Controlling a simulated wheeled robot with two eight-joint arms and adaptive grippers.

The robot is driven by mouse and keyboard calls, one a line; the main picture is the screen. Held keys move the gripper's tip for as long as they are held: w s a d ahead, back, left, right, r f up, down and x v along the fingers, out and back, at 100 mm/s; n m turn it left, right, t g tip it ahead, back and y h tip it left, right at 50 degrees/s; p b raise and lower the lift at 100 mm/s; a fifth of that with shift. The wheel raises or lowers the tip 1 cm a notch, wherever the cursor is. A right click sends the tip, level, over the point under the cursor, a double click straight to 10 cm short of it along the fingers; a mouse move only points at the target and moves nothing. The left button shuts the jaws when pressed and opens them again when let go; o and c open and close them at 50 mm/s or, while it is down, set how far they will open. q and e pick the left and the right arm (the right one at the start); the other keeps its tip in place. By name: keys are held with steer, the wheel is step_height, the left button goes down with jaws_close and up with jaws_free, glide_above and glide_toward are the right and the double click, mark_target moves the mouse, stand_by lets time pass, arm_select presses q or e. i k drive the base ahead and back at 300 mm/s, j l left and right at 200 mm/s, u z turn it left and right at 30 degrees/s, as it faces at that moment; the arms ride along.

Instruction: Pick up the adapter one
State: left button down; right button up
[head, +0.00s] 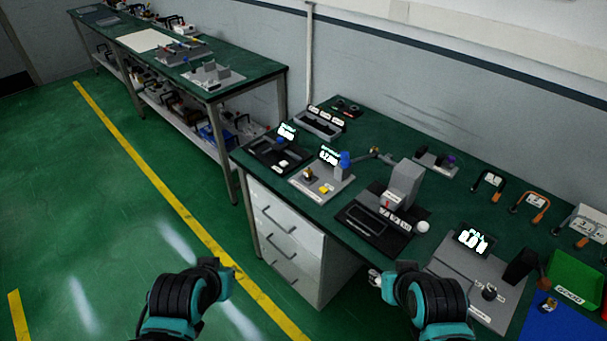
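I cannot tell which piece is adapter one, as the labels are too small to read. Small brass-coloured parts show on the near bench: one (308,175) on a grey fixture plate (300,188), one (375,152) behind it, and one (548,304) by the blue area at the right. My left gripper (229,280) is over the floor left of the bench, apart from everything. My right gripper (382,283) is low in front of the bench's near edge. Both are small and partly hidden by my wrists, so their fingers are unclear.
The green bench (385,120) carries a black-based grey device (402,184), a grey station with a display (474,240), a green bin (577,272) marked GOOD and a blue area (555,328). White drawers (285,235) stand below. A second bench (262,66) is behind left. The left floor is clear.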

mark_target(307, 173)
steer(key=i+z, duration=0.45)
steer(key=i+j+z, duration=0.1)
steer(key=z, duration=0.3)
steer(key=i+j+z, duration=0.3)
steer(key=z, duration=0.15)
steer(key=i, duration=0.1)
